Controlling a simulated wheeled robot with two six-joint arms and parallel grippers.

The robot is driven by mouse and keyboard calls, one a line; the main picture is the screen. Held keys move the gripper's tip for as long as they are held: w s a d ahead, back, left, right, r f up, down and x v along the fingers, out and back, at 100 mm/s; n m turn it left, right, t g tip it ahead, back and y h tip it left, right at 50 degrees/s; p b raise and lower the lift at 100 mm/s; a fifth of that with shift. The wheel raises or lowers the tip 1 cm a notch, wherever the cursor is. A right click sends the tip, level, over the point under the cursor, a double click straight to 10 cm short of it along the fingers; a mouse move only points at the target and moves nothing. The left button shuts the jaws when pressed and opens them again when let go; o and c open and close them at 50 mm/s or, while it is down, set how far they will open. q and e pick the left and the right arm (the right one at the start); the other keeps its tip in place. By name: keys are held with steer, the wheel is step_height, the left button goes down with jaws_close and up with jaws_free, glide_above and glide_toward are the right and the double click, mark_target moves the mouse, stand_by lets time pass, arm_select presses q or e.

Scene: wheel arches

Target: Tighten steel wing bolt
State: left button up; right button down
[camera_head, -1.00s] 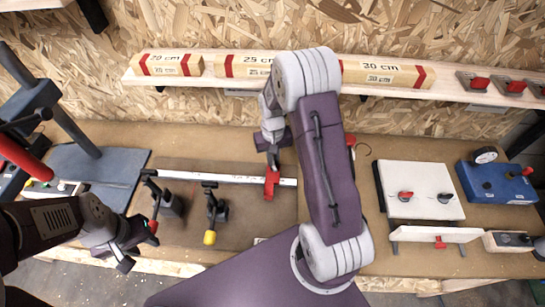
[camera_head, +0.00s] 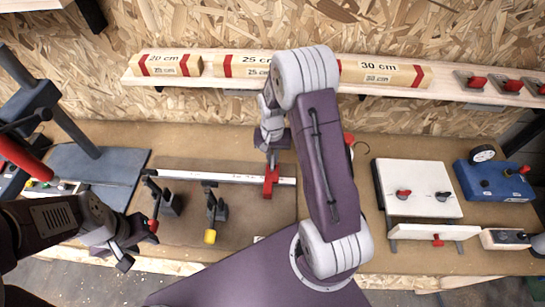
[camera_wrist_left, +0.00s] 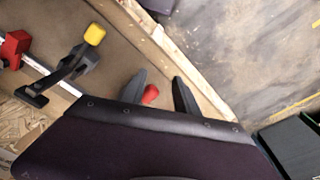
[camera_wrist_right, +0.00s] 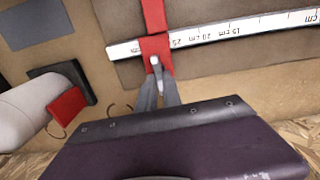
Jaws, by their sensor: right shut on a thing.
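A steel wing bolt (camera_wrist_right: 156,63) stands on the red stop (camera_wrist_right: 158,48) of a white ruler rail (camera_wrist_right: 205,34) in the right wrist view. My right gripper (camera_wrist_right: 157,80) is shut on the bolt, its fingers largely covering it. In the head view my right gripper (camera_head: 272,158) is over the red stop (camera_head: 271,184), and the bolt cannot be made out. My left gripper (camera_wrist_left: 160,85) is open and empty. A red clamp tip (camera_wrist_left: 150,94) shows between its fingers, apparently beyond them. In the head view my left gripper (camera_head: 133,254) is near the table's front edge.
Black clamps with a red tip (camera_head: 153,225) and a yellow tip (camera_head: 210,236) stand left of the stop. A white box (camera_head: 420,180) with red and steel knobs and a blue box (camera_head: 495,183) are at right. A shelf (camera_head: 300,80) with measuring blocks runs behind.

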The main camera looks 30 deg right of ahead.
mark_target(272, 160)
steer(key=shift+w+r, duration=0.1)
steer(key=c, duration=1.7)
jaws_free()
steer(key=shift+o, duration=1)
steer(key=shift+r, duration=0.35)
step_height(272, 160, up, 8)
steer(key=b, duration=0.1)
steer(key=shift+r, duration=0.2)
steer(key=shift+s, duration=0.2)
